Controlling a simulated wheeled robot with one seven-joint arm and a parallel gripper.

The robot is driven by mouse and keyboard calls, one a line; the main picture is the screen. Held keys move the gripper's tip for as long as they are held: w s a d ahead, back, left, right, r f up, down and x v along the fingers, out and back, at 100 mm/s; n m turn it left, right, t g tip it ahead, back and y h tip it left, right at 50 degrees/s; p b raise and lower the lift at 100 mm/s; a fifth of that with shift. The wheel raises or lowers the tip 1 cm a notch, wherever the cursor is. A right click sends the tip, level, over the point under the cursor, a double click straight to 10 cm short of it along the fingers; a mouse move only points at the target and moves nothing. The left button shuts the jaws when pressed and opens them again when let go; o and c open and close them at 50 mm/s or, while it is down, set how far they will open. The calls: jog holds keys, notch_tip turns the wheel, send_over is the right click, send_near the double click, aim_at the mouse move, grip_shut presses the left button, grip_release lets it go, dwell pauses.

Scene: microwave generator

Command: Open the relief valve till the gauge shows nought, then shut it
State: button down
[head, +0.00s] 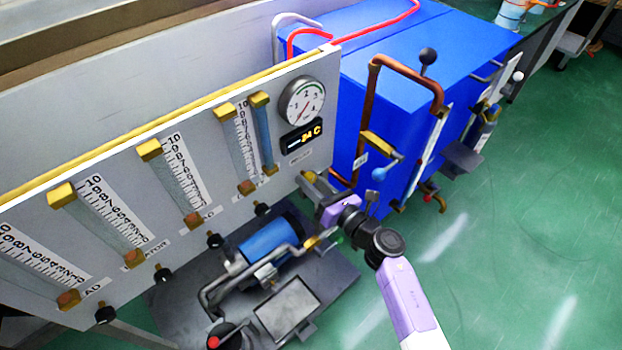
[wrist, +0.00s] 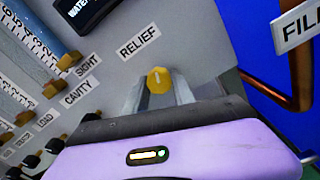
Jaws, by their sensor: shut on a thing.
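The relief valve's yellow knob (wrist: 159,80) sits on the grey panel below the RELIEF label (wrist: 139,41), with a small pale mark on its face. My gripper (wrist: 160,92) is shut on the knob, one grey finger on each side. In the head view my gripper (head: 316,184) reaches the panel's lower right, where a bit of the yellow knob (head: 308,176) shows. The round white gauge (head: 302,101) is above, near the panel's top right. Its thin needle is too small to read surely.
A digital display (head: 301,136) is below the gauge. Flow tubes (head: 178,175) and black knobs (head: 163,274) line the panel to the left. A blue cabinet (head: 400,60) with copper pipe (head: 372,95) stands close on the right. A blue pump (head: 268,240) is below. Green floor is clear at right.

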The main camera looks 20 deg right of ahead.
jog(key=m+p, duration=0.1)
jog(key=m, duration=0.1)
jog(key=m+p, duration=0.1)
jog(key=m, duration=0.2)
jog(key=m+p, duration=0.2)
jog(key=shift+a+r, duration=0.1)
jog(key=shift+r, duration=0.15)
jog(key=m+p, duration=0.1)
jog(key=m, duration=0.2)
jog(key=shift+m+p, duration=0.35)
jog(key=shift+m, duration=0.05)
jog(key=shift+m+p, duration=0.6)
jog(key=shift+m, duration=0.9)
jog(key=c, duration=1.1)
grip_release()
jog(key=shift+o, duration=0.2)
jog(key=shift+s, duration=0.1)
